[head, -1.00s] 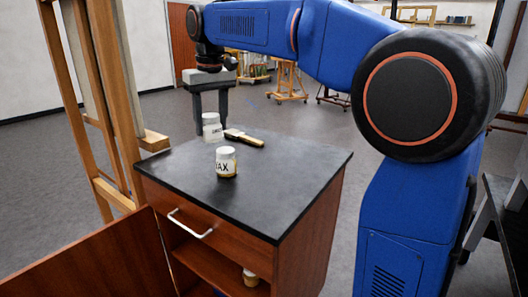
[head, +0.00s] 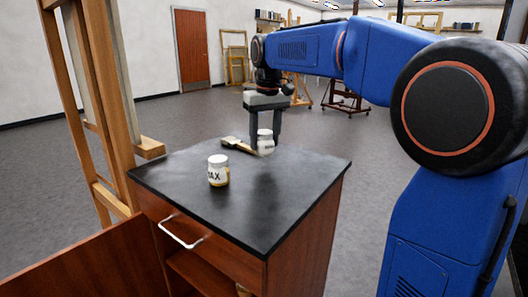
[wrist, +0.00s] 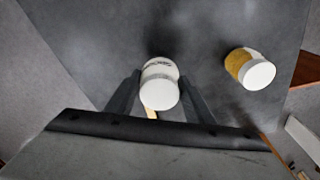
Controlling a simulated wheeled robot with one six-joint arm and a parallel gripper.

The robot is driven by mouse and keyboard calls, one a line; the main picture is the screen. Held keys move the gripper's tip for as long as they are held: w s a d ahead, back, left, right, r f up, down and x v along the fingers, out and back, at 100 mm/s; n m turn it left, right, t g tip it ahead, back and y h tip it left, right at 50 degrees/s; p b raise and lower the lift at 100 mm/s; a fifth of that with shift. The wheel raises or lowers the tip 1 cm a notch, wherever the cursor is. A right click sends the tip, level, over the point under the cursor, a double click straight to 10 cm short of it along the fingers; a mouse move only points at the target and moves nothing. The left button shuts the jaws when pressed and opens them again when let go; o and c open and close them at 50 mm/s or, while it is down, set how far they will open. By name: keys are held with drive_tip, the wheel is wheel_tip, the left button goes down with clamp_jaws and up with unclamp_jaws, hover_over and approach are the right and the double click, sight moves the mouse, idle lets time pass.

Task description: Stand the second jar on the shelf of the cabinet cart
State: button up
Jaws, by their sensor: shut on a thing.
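My gripper (head: 265,142) is shut on a white jar (head: 265,136) at the far side of the cart's black top. In the wrist view the jar (wrist: 159,88) sits between the two fingers, with partly readable dark lettering. I cannot tell whether its base touches the top. A second white jar (head: 218,172), lettered "AX" with a yellowish band, stands upright nearer on the top; it shows in the wrist view (wrist: 259,74) to the right. The wooden cabinet cart (head: 305,235) has an open compartment with a shelf (head: 205,275) below its drawer, mostly cut off by the frame's bottom.
A brush (head: 238,145) lies on the top, just left of the held jar. The drawer has a pale handle (head: 180,235). An open wooden door panel (head: 85,265) juts out left. A wooden easel (head: 105,110) stands behind it. The front of the top is clear.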

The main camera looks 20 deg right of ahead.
sight(264, 151)
drive_tip(key=shift+f, duration=2)
drive_tip(key=shift+f, duration=0.1)
drive_tip(key=o, duration=1.2)
drive_tip(key=shift+c, duration=0.2)
